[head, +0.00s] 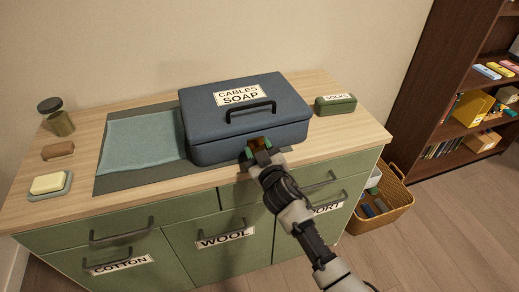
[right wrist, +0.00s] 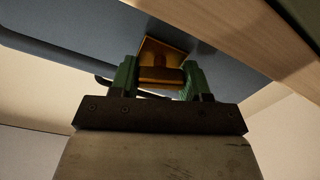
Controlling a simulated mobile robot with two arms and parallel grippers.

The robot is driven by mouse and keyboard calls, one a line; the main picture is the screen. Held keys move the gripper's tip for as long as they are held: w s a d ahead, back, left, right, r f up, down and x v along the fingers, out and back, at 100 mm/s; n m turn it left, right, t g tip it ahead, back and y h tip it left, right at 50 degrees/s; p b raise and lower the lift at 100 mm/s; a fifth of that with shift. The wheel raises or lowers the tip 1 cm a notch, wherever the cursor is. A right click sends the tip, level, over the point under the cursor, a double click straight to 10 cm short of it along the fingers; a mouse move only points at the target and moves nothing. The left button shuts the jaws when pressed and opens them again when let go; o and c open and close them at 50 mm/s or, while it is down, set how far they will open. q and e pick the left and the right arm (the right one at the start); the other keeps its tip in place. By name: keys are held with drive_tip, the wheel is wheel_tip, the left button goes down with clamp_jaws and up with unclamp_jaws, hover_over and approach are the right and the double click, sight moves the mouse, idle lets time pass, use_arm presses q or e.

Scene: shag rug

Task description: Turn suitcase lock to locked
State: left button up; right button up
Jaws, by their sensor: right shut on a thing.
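The blue suitcase (head: 207,103) lies closed on the wooden top of the green cabinet. Its lid has a dark handle and a label reading "CABLES SOAP". My right gripper (head: 259,149) is at the middle of the suitcase's front face. In the right wrist view, its green fingers (right wrist: 160,78) are shut on the knob of the brass lock (right wrist: 158,50), against the blue suitcase wall (right wrist: 85,52). The gripper mostly covers the lock in the head view. I cannot tell which way the lock is turned. My left gripper is not in view.
The wooden cabinet top (head: 355,130) has a teal cloth (head: 142,138), a soap bar (head: 48,183), a brown block (head: 58,151) and a green "SOCKS" box (head: 336,104). A wicker basket (head: 390,210) stands right of the cabinet, near a bookshelf (head: 425,80).

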drive_tip(key=n, duration=0.7)
drive_tip(key=shift+a+f+n, duration=0.1)
drive_tip(key=shift+f+n, duration=0.05)
drive_tip(key=shift+n, duration=0.15)
drive_tip(key=n, duration=0.6)
drive_tip(key=shift+f, duration=0.15)
drive_tip(key=shift+n, duration=0.3)
drive_tip(key=o, duration=0.9)
drive_tip(key=shift+s, duration=0.1)
drive_tip(key=v, duration=1)
drive_tip(key=shift+s, duration=0.35)
